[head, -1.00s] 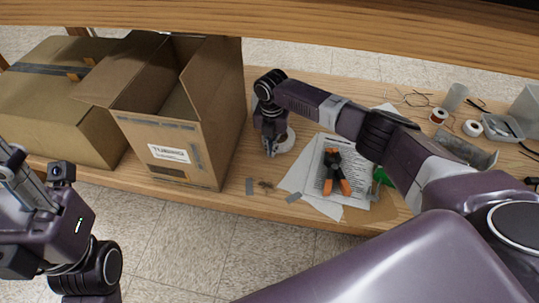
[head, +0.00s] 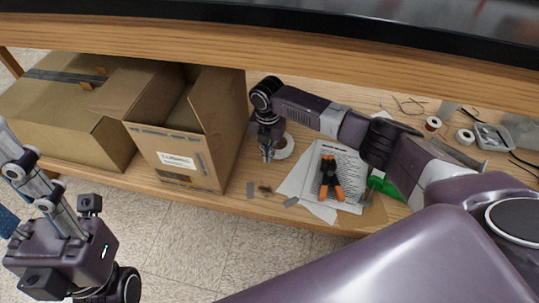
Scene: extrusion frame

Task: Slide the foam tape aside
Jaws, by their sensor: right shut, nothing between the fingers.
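The white roll of foam tape (head: 285,147) lies flat on the wooden shelf, between the open cardboard box and the papers. My right gripper (head: 267,157) points down just left of the roll, its fingers shut and empty. It covers part of the roll's left side; I cannot tell whether it touches the roll. My left arm is at the left edge, over the floor in front of the shelf. Its gripper (head: 18,165) shows only partly, and I cannot tell its jaw state.
An open cardboard box (head: 215,120) stands close left of my right gripper, with a closed box (head: 55,125) beyond. Orange-handled pliers (head: 330,178) lie on papers (head: 305,190) to the right. Grey scraps lie near the shelf's front edge. The upper shelf board (head: 300,65) hangs above.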

